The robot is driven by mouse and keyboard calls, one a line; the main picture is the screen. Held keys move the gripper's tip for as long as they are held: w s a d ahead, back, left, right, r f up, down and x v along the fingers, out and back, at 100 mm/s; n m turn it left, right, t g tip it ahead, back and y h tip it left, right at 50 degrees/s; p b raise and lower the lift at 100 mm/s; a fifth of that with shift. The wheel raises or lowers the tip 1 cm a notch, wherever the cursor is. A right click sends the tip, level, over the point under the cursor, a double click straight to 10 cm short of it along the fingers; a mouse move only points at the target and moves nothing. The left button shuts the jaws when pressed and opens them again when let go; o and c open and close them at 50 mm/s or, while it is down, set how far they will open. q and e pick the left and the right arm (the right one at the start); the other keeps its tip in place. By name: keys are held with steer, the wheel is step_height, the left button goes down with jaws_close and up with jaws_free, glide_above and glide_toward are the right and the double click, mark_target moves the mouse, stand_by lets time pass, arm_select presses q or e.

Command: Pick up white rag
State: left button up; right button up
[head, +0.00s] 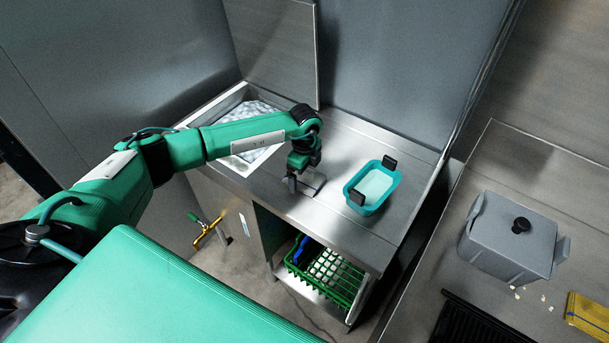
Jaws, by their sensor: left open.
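My left gripper (303,185) is open and points down low over the steel counter, between the sink and the teal tub. A small pale, flat piece (314,182) shows right beside its fingers on the counter. It may be the white rag, but it is partly hidden by the gripper and I cannot tell for sure. I cannot tell whether the fingers touch it. My right gripper is not in view.
A teal tub (355,200) with dark clips and pale contents stands right of the gripper. The sink (239,93) holds whitish contents behind my arm. A green rack (345,290) sits on the shelf below. A grey lidded container (500,240) stands on the right counter.

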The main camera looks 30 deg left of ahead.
arm_select(q)
steer(key=c, duration=1)
steer(key=shift+r, duration=0.15)
steer(key=shift+r+b, duration=2.75)
steer(key=shift+r, duration=7.15)
